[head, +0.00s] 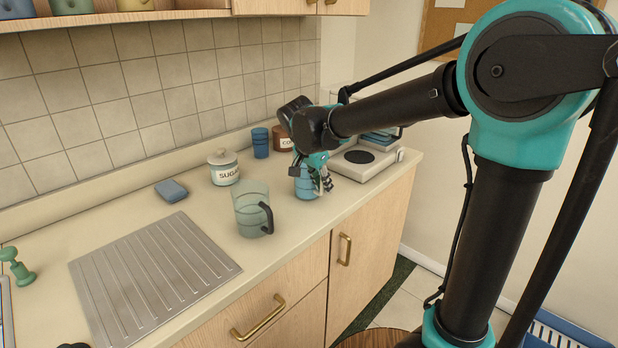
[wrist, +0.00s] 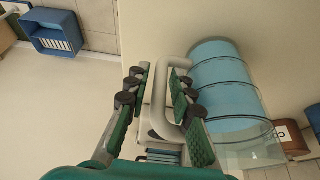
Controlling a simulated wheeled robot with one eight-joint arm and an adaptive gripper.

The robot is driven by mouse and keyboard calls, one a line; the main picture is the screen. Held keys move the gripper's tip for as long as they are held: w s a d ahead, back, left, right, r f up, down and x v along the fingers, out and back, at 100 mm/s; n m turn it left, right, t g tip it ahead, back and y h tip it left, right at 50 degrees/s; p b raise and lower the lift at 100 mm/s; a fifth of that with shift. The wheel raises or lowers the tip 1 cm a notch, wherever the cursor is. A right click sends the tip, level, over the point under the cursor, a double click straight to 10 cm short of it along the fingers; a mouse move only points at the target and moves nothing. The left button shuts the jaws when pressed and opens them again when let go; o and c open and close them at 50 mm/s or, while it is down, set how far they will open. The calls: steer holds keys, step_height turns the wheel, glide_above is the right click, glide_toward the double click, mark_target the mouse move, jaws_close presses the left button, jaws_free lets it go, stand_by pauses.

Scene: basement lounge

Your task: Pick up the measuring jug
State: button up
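The measuring jug (head: 305,186), a clear blue, banded vessel with a pale handle, stands on the counter below my gripper (head: 322,180). In the wrist view the jug (wrist: 228,100) fills the right side, and its pale looped handle (wrist: 162,100) lies between the fingers of my gripper (wrist: 157,90). The fingers are apart on either side of the handle bar, the right one between bar and body. I see a gap at the left finger; contact at the right one is unclear. In the head view my gripper hides part of the jug.
A tinted pitcher (head: 247,210) with a dark handle stands left and nearer. Behind are a sugar jar (head: 223,168), blue cups (head: 261,143) and a brown canister (head: 282,138). A white scale-like appliance (head: 361,160) stands close to the right. The ridged drainboard (head: 150,275) is empty.

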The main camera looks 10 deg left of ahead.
steer(key=shift+c, duration=0.6)
jaws_close()
steer(key=shift+r, duration=0.1)
step_height(320, 180, up, 20)
stand_by(0.5)
steer(key=shift+c, duration=1.2)
jaws_free()
jaws_close()
